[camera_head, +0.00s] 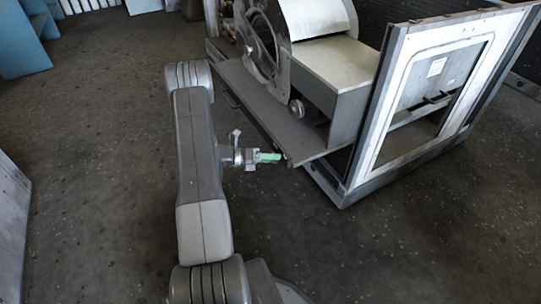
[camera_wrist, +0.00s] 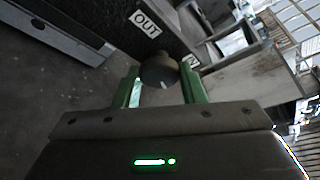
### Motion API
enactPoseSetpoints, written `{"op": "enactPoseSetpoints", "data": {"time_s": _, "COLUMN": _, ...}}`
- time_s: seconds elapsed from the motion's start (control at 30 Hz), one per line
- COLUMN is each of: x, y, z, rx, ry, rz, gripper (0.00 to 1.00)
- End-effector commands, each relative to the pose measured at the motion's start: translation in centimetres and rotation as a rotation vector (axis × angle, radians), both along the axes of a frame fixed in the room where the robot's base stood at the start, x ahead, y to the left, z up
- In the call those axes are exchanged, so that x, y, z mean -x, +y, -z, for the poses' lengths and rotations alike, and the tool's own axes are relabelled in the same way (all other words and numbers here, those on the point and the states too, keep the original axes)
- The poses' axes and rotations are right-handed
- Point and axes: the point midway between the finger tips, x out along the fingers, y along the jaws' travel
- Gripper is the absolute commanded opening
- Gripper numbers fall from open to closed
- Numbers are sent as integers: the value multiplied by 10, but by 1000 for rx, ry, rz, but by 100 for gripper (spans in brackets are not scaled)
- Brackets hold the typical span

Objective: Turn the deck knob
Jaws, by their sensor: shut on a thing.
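The deck knob (camera_wrist: 160,71) is a round dark knob with a small pale mark on its face, seen in the wrist view between my green fingers. My gripper (camera_wrist: 160,78) is shut on it, one finger at each side. In the head view my gripper (camera_head: 270,157) is at the front edge of the grey deck (camera_head: 262,108), where the knob is too small and covered to make out. An "OUT" label (camera_wrist: 146,23) is above the knob in the wrist view. Another label (camera_wrist: 190,61) to its right is partly hidden, with only an "N" readable.
The blower housing (camera_head: 262,45) and a pale box (camera_head: 335,65) stand on the deck behind my gripper. A second round knob (camera_head: 297,108) sits near the box. A white-framed panel (camera_head: 384,100) stands upright at right.

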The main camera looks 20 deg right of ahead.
Motion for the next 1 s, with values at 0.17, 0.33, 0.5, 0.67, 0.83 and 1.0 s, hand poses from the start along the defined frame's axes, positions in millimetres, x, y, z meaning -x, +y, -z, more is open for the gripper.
{"op": "enactPoseSetpoints", "data": {"time_s": 0.17, "x": -1, "y": 0, "z": 1, "rx": 11, "ry": 143, "rz": 0, "gripper": 14}}
{"op": "enactPoseSetpoints", "data": {"time_s": 0.33, "x": -1, "y": 0, "z": 1, "rx": 20, "ry": 252, "rz": -1, "gripper": 14}}
{"op": "enactPoseSetpoints", "data": {"time_s": 0.5, "x": -1, "y": 0, "z": 1, "rx": 26, "ry": 328, "rz": -1, "gripper": 14}}
{"op": "enactPoseSetpoints", "data": {"time_s": 0.67, "x": -1, "y": 0, "z": 2, "rx": 28, "ry": 368, "rz": -2, "gripper": 14}}
{"op": "enactPoseSetpoints", "data": {"time_s": 0.83, "x": -1, "y": 0, "z": 2, "rx": 29, "ry": 383, "rz": -2, "gripper": 14}}
{"op": "enactPoseSetpoints", "data": {"time_s": 1.0, "x": -1, "y": 0, "z": 2, "rx": 30, "ry": 385, "rz": -2, "gripper": 14}}
